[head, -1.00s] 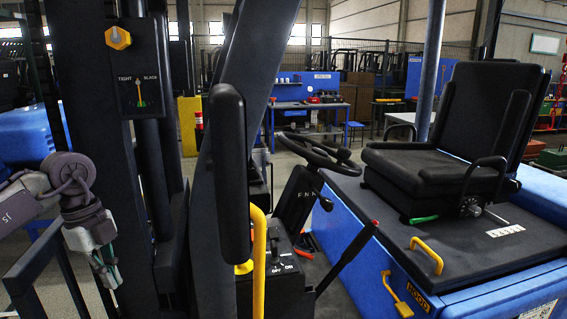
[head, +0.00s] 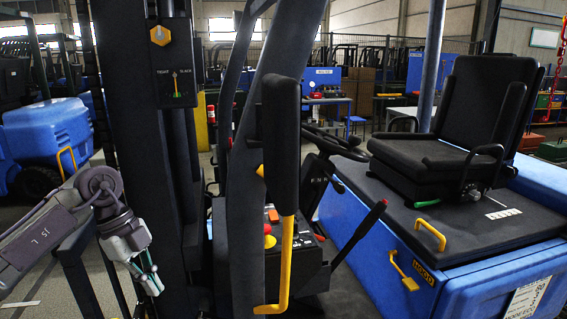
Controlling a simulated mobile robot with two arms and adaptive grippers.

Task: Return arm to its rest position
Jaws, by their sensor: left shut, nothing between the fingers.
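My left arm comes in from the left edge of the head view, grey with a rounded wrist joint. My left gripper (head: 151,284) hangs from it, pointing down and slightly right, with its thin greenish fingers together and nothing between them. I cannot tell the exact gap to the mast. My right gripper is not in view.
The black seat (head: 487,100) sits above the blue hood (head: 376,240). Another blue truck (head: 45,135) stands at left. Open floor shows at lower left.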

